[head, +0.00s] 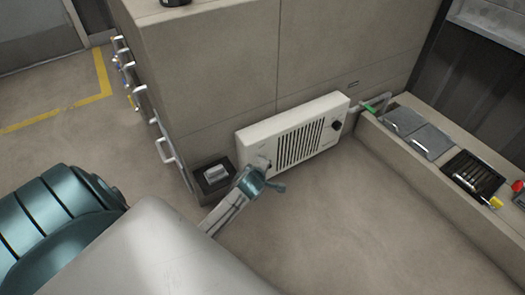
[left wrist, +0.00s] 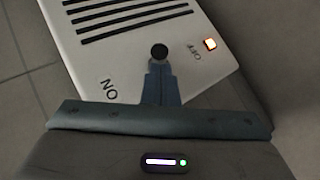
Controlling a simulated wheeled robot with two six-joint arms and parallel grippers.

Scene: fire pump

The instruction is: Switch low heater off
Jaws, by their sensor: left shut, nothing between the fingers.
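The low heater (head: 300,133) is a white box with dark vent slots, low against the tan wall. My left gripper (head: 263,168) is at the heater's left end. In the left wrist view its closed fingertips (left wrist: 159,67) are right at the knob and hold nothing; I cannot tell whether they touch it. My right gripper is not in view.
A dark knob (head: 336,125) is on the heater's right end. A small grey box (head: 215,174) stands left of the heater. A low ledge (head: 420,170) with grey lids and a dark tray runs along the right. The floor in front (head: 330,220) is clear.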

